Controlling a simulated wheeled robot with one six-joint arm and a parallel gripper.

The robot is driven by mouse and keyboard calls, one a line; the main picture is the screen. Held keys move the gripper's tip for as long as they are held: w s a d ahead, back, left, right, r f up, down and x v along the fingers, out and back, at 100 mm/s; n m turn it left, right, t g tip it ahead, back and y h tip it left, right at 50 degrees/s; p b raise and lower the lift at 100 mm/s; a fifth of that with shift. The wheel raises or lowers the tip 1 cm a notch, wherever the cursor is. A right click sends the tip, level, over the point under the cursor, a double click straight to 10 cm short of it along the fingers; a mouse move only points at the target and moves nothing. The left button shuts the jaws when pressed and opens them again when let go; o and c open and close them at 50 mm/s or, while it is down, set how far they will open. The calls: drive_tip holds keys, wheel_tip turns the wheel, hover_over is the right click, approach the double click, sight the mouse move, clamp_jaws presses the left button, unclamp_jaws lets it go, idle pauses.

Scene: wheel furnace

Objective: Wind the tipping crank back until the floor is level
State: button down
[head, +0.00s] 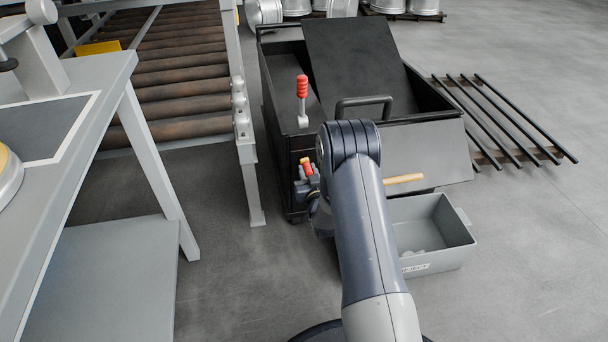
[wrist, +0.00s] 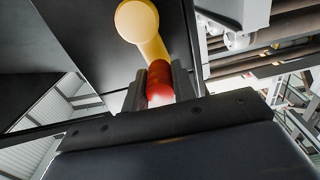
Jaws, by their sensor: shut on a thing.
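The black cart (head: 285,140) stands in the middle of the head view. Its dark floor plate (head: 355,50) is tilted, with its far side up. The tipping crank's red grip (head: 307,167) shows low on the cart's near left end. My gripper (head: 313,188) is there, mostly hidden by my arm. In the wrist view, my gripper (wrist: 160,88) is shut on the crank's red grip (wrist: 159,82). A yellow crank arm (wrist: 152,45) runs from the grip to a round yellow end.
A red-handled lever (head: 302,88) stands upright on the cart. A grey flap (head: 430,150) hangs out on the right, above a grey bin (head: 455,235). Black bars (head: 510,120) lie at right. A roller conveyor (head: 180,75) and a grey table (head: 95,85) stand left.

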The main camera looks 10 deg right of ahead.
drive_tip(key=shift+d, duration=0.3)
drive_tip(key=shift+d, duration=0.15)
drive_tip(key=d, duration=0.1)
drive_tip(key=d+f, duration=0.1)
drive_tip(key=d, duration=0.1)
idle(0.3)
drive_tip(key=shift+d+f, duration=1)
drive_tip(key=shift+f, duration=0.25)
